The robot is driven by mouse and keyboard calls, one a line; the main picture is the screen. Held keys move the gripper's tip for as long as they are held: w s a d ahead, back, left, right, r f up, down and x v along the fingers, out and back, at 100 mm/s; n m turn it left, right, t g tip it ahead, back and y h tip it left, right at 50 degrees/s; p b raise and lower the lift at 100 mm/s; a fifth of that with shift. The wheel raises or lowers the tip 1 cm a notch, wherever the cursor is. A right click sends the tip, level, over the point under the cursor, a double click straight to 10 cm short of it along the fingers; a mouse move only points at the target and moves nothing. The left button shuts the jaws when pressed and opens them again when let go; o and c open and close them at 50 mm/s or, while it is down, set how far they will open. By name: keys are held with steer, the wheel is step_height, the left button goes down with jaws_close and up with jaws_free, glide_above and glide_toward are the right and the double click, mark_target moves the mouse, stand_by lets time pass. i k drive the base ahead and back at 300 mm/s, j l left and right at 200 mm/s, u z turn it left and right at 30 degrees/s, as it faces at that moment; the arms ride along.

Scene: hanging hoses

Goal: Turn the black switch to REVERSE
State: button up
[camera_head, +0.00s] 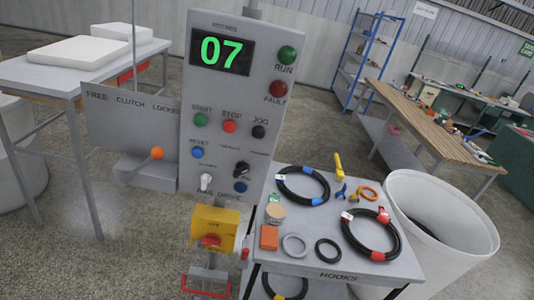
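The black switch (241,169) is a small dark knob on the lower right of the grey control panel (215,110). It sits just above a dark blue button (240,187) and right of a white knob (206,182). The lettering around it is too small to read, so I cannot tell which position it points to. A black button (258,131) labelled JOG is higher on the panel. My gripper does not show in this view.
An orange-tipped lever (157,153) sticks out beside the panel's left side. A table with coiled hoses (330,258) and a white bin (440,215) stand to the right. Floor is open at lower left.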

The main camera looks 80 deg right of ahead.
mark_target(241, 168)
steer(key=z, duration=1.6)
